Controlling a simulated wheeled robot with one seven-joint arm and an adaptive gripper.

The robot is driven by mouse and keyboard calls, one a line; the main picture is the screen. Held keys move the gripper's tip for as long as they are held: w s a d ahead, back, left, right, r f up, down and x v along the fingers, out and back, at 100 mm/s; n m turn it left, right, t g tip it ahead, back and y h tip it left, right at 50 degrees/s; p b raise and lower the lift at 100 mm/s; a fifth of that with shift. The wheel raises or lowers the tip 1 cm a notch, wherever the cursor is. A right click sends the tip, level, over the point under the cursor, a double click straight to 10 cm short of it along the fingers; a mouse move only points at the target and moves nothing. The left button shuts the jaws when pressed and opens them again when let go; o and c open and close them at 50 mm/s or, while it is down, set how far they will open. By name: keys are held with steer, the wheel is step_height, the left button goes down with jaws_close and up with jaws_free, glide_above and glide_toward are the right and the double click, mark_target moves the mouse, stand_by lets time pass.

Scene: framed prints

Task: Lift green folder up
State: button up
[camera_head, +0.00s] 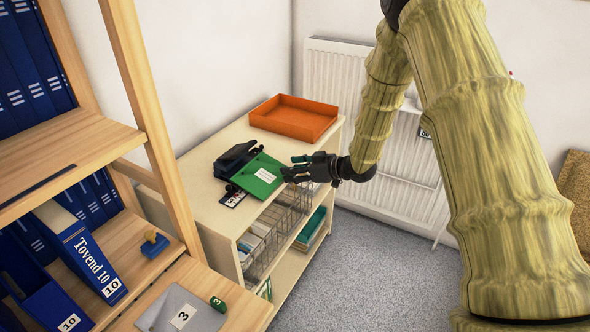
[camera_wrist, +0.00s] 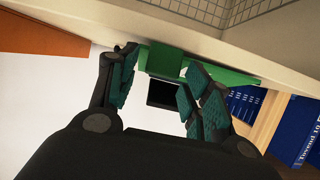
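The green folder (camera_head: 259,175) with a white label lies on top of the low cabinet, tilted against a black object. My gripper (camera_head: 300,170) is at the folder's right edge, above the cabinet's front edge. In the wrist view the folder (camera_wrist: 166,60) shows between and beyond the fingertips. My gripper (camera_wrist: 160,70) has its teal-padded fingers spread apart there, so it is open. I cannot tell whether a finger touches the folder. Part of the folder is hidden behind the right finger in the wrist view.
The black object (camera_head: 234,158) stands directly behind the folder. An orange tray (camera_head: 294,117) sits at the back of the cabinet top (camera_head: 205,170). A small black-and-white label (camera_head: 232,197) lies in front. A wooden shelf with blue binders (camera_head: 88,255) is at left, a radiator (camera_head: 334,75) behind.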

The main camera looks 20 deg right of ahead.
stand_by(0.3)
steer(key=v, duration=1.2)
steer(key=shift+d, duration=0.1)
steer(key=s+a+f+m+g+h+p, duration=0.1)
steer(key=s+a+f+m+g+h, duration=0.15)
steer(key=s+f, duration=0.8)
steer(key=s+a+f+m+g+h+p, duration=0.15)
steer(key=s+f+m+h, duration=0.25)
steer(key=s+f, duration=0.7)
steer(key=s+f+m+g+h, duration=0.1)
steer(key=s+f, duration=0.2)
steer(key=s, duration=0.5)
steer(key=s+a+f+m+g+h+p, duration=0.1)
steer(key=s+f, duration=0.3)
steer(key=s, duration=0.4)
steer(key=s+a+f+m+g+h, duration=0.1)
steer(key=s+f+g, duration=0.2)
steer(key=s, duration=0.5)
steer(key=shift+f+p, duration=0.35)
steer(key=shift+f, duration=0.05)
steer(key=shift+a, duration=0.1)
